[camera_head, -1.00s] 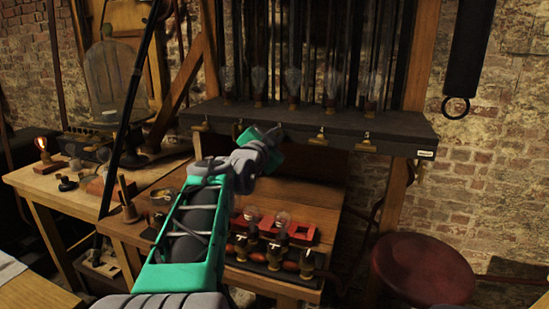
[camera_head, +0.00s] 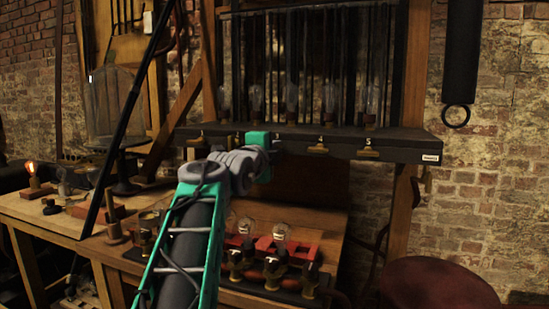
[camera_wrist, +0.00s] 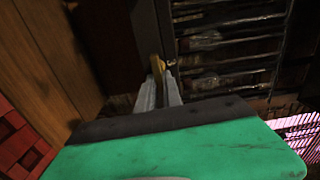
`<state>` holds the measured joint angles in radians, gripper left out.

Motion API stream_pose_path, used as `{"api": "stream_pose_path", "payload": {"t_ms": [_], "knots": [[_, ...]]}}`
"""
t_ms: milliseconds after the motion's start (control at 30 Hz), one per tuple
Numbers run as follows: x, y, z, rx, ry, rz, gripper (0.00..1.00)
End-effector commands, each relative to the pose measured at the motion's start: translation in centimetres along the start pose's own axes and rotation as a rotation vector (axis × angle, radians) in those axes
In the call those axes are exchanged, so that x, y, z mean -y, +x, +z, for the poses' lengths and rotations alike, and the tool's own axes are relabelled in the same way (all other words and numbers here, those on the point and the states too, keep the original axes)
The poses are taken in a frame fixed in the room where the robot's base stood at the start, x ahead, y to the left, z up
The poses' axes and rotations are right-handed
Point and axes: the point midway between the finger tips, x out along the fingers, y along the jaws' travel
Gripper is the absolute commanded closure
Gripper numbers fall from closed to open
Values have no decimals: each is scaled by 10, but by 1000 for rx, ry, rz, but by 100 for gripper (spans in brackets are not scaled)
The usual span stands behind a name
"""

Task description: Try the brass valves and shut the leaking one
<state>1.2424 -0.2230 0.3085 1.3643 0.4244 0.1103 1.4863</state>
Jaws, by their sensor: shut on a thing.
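Several small brass valves sit along the front of a dark ledge in the head view, with white numbers above some. The left valve (camera_head: 197,141), the valve under number 4 (camera_head: 319,149) and the valve under number 5 (camera_head: 369,153) show clearly. My gripper (camera_head: 278,147) is at the ledge's front, left of number 4, and hides the valve there. In the wrist view my fingers (camera_wrist: 160,88) are shut on a brass valve (camera_wrist: 157,66), apparently the third from the left. Glass bulb shapes (camera_head: 331,98) stand above the ledge. I cannot tell which valve leaks.
Below the ledge (camera_head: 412,148), a wooden bench holds red blocks (camera_head: 305,249), glass bulbs and brass fittings. A lit bulb (camera_head: 31,170) stands on the left table. A dark red round stool (camera_head: 440,285) is at lower right. A black cylinder with a ring (camera_head: 461,60) hangs at right.

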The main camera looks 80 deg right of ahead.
Motion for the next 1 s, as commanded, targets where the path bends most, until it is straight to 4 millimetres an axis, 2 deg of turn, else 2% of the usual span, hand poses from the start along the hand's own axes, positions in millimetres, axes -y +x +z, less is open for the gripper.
{"api": "stream_pose_path", "payload": {"t_ms": [633,667,700,900,1000], "knots": [[-1,0,0,-1,51,0,100],[-1,0,0,-1,51,0,88],[-1,0,0,-1,51,0,84],[-1,0,0,0,50,0,68],[-1,0,0,0,50,0,68]]}}
